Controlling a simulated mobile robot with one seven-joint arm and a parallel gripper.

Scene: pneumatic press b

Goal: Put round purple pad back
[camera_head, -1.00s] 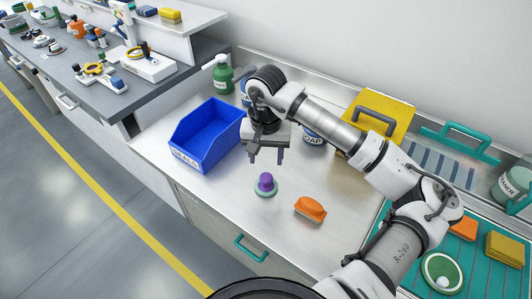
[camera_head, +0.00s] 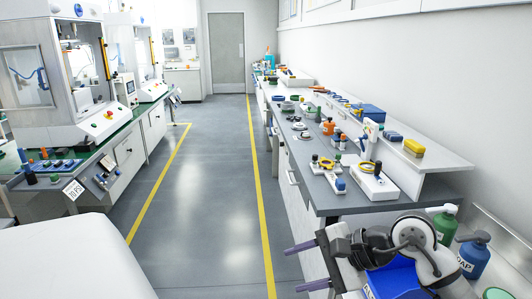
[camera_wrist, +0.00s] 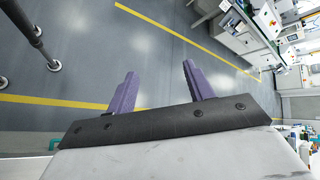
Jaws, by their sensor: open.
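The round purple pad does not show in either current view. My gripper (camera_head: 297,265) is at the lower right of the head view, pointing left beyond the bench end. In the wrist view its two purple fingers (camera_wrist: 158,72) are apart, with nothing between them and the grey floor beyond. The gripper is open and empty.
A grey workbench (camera_head: 340,203) with many small parts runs along the right wall. Behind my arm are a blue bin (camera_head: 397,282), a green bottle (camera_head: 446,224) and a blue soap bottle (camera_head: 473,256). Press machines (camera_head: 75,75) line the left. The aisle floor (camera_head: 215,190) is clear.

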